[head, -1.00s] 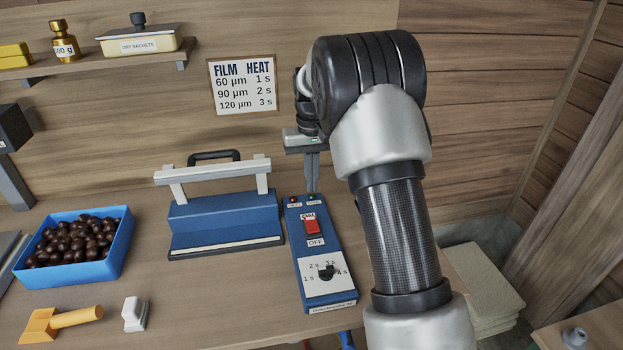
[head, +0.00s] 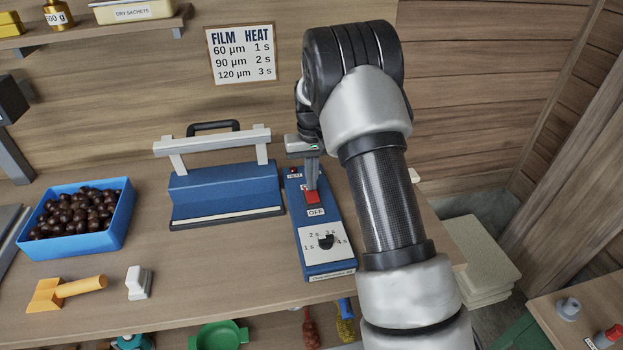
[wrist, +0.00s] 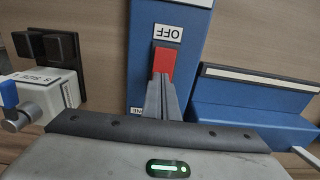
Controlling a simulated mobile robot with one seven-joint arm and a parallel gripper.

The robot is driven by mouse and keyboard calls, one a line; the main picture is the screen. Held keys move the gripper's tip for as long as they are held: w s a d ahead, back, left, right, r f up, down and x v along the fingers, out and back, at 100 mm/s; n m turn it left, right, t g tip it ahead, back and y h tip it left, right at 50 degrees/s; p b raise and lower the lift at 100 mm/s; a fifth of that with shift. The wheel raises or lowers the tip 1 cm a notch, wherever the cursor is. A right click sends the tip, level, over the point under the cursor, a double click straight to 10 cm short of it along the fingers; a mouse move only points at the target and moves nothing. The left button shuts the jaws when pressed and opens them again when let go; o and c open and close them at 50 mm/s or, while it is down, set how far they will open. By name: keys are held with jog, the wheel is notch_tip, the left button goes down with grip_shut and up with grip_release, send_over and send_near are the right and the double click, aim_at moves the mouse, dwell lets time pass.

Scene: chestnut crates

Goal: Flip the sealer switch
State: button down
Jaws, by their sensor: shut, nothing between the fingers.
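The sealer's blue control box (head: 323,244) stands on the bench to the right of the blue sealer body (head: 226,190). Its red switch (head: 312,197) sits between the ON label, mostly covered by my fingers, and the OFF label (head: 316,212). A dial with second marks (head: 325,241) is at the near end. My gripper (head: 311,186) is shut and empty, pointing down with its tips at the ON-side end of the switch. In the wrist view the tips (wrist: 162,78) overlap the red switch (wrist: 164,62); I cannot tell whether they press it.
A blue tray of chestnuts (head: 78,242), an orange-handled tool (head: 66,292) and a small white block (head: 139,283) lie to the left. The film heat chart (head: 241,54) hangs on the wall behind. Bench space in front of the sealer is clear.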

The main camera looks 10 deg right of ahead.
aim_at(313, 193)
jog(key=shift+w+f, duration=0.1)
jog(key=shift+f, duration=0.25)
jog(key=shift+s, duration=0.2)
jog(key=shift+s+r, duration=0.35)
jog(key=shift+s, duration=0.3)
jog(key=shift+r, duration=0.15)
notch_tip(313, 193, up, 14)
jog(key=p, duration=0.2)
